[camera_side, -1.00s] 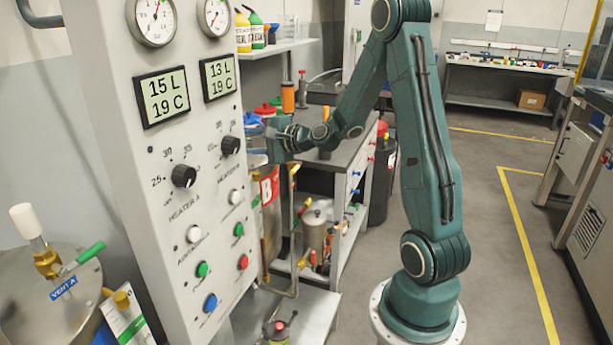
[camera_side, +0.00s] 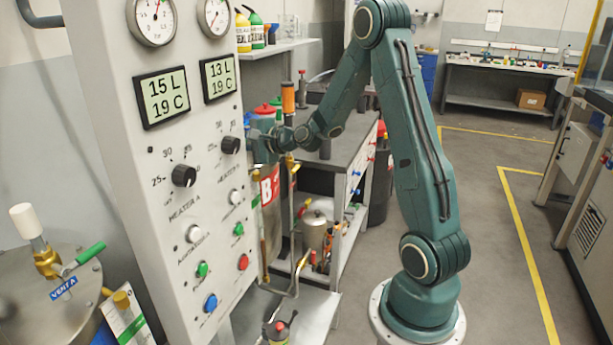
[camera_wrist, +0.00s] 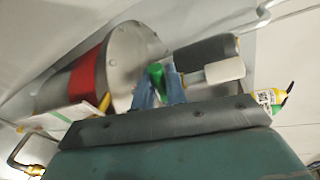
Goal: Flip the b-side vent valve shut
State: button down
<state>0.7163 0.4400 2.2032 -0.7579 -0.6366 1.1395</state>
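The B tank (camera_side: 270,188), marked with a red and white B, stands behind the panel's right edge. My gripper (camera_side: 255,148) is by that edge above the tank; its fingertips are mostly hidden in the side view. In the wrist view, a green valve handle (camera_wrist: 155,74) shows between the two blue-grey fingers of my gripper (camera_wrist: 160,88). It fills most of the gap, and I cannot tell whether the fingers press on it. A white cylinder (camera_wrist: 225,70) lies to its right in the picture. The tank's round steel top (camera_wrist: 130,58) and red band (camera_wrist: 84,75) are to the left.
The control panel (camera_side: 165,205) stands close left of my gripper. Tank A's lid (camera_side: 45,305) with its green-handled vent valve (camera_side: 82,258) is at lower left. Pipes (camera_side: 291,225) and a workbench (camera_side: 345,150) are to the right. The floor farther right is clear.

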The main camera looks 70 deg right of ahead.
jog(key=shift+f+n+h, duration=0.6)
jog(key=shift+f+n, duration=0.1)
jog(key=shift+n, duration=0.6)
jog(key=c, duration=1.5)
grip_release()
jog(key=shift+o, duration=0.2)
jog(key=shift+s, duration=0.1)
jog(key=v, duration=0.7)
jog(key=shift+s, duration=0.25)
jog(key=shift+a+r, duration=0.1)
jog(key=shift+a, duration=0.1)
